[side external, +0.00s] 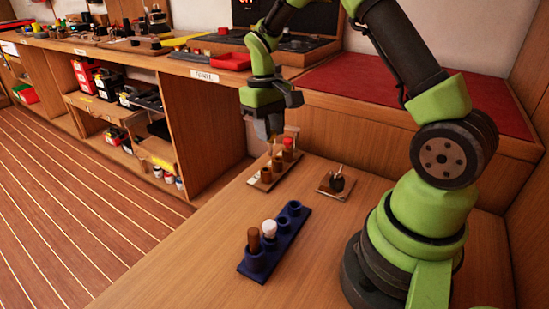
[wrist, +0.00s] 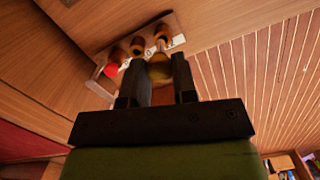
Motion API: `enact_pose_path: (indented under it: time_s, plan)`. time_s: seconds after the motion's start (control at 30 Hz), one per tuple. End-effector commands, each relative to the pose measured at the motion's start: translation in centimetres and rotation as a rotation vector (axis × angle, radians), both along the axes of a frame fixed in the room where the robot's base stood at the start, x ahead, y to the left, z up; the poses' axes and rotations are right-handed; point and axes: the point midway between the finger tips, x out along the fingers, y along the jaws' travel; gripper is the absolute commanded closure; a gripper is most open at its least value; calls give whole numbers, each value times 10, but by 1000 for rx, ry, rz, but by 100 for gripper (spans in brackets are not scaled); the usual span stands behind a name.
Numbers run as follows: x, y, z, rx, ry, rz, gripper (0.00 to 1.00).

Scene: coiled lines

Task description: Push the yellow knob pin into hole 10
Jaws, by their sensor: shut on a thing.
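The yellow knob pin (wrist: 160,70) is between the fingers of my gripper (wrist: 158,78) in the wrist view, and the fingers are shut on its knob. In the side external view my gripper (side external: 270,132) points down just above the wooden rack (side external: 258,184). The pin's shaft and tip are hidden or too small to make out. The rack also shows in the wrist view (wrist: 104,82), with brown sockets (wrist: 137,45) and a red knob (wrist: 111,70) at one end. I cannot read the hole numbers, so I cannot tell which is hole 10.
A blue rack (side external: 272,252) nearer the camera holds a brown pin (side external: 254,239) and a white-knobbed pin (side external: 269,229). A small square board (side external: 325,187) with a dark cup (side external: 337,182) stands right of the wooden rack. The bench front is clear. A raised shelf runs behind.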

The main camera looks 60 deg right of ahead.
Motion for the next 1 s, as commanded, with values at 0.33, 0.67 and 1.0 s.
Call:
enact_pose_path:
  time_s: [0.33, 0.67, 1.0]
  plan:
    - [18, -59, 15, 2, -6, -146, 97]
    - [18, -61, -7, 4, -3, -149, 97]
    - [19, -60, -36, 3, -5, -150, 97]
